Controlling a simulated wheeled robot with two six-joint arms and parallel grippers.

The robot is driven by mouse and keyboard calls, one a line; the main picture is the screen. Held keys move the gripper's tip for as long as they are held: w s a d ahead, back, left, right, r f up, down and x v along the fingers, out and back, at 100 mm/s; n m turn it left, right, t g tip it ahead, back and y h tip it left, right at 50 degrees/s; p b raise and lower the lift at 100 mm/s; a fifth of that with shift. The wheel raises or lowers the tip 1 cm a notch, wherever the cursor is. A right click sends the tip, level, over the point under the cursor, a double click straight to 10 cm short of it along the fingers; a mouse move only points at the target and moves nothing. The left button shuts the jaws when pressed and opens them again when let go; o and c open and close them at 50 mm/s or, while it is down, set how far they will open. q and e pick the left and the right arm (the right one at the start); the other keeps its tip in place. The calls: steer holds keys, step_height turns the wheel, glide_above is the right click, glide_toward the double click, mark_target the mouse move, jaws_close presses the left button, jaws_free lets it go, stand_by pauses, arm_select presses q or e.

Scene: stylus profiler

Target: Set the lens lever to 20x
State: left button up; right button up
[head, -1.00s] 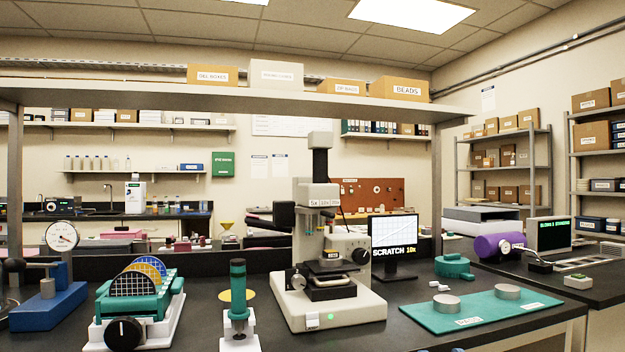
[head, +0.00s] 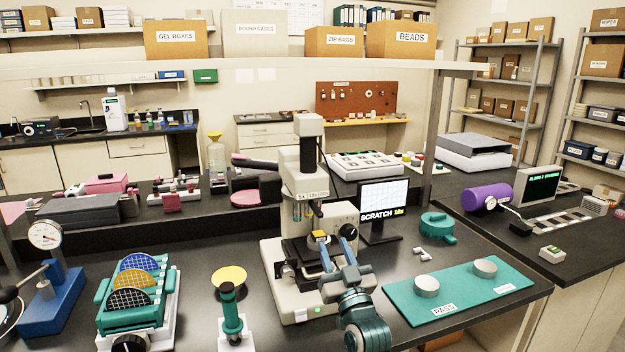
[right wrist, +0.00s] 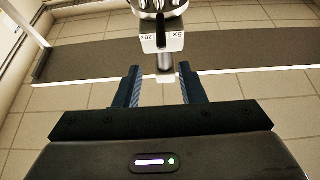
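The stylus profiler (head: 312,185) stands in the middle of the bench in the head view, with a label plate (head: 307,195) on its head. In the right wrist view, that plate (right wrist: 175,43) reads 20x on the left and 5X on the right. A dark lever (right wrist: 160,32) stands between these labels and covers the middle one. My right gripper (head: 338,250) is in front of the profiler, below the plate. Its blue fingers are apart and empty. They also show in the right wrist view (right wrist: 160,88), short of the lever. My left gripper is out of view.
A monitor (head: 383,208) reading SCRATCH 10x stands right of the profiler. A green PASS mat (head: 460,295) with two grey discs lies at right.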

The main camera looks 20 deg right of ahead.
mark_target(318, 210)
steer(key=shift+g, duration=0.3)
steer(key=p+x, duration=0.2)
steer(key=x, duration=0.8)
steer(key=shift+w+a+r+p, duration=0.1)
steer(key=shift+w+r+p, duration=0.05)
steer(key=shift+w+p, duration=0.15)
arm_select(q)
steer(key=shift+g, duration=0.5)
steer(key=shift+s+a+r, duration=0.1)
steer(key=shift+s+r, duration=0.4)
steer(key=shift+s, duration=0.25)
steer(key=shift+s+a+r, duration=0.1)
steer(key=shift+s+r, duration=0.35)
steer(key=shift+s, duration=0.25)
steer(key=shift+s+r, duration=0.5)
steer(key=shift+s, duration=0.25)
arm_select(e)
steer(key=shift+x, duration=0.75)
steer(key=shift+c, duration=0.3)
jaws_close()
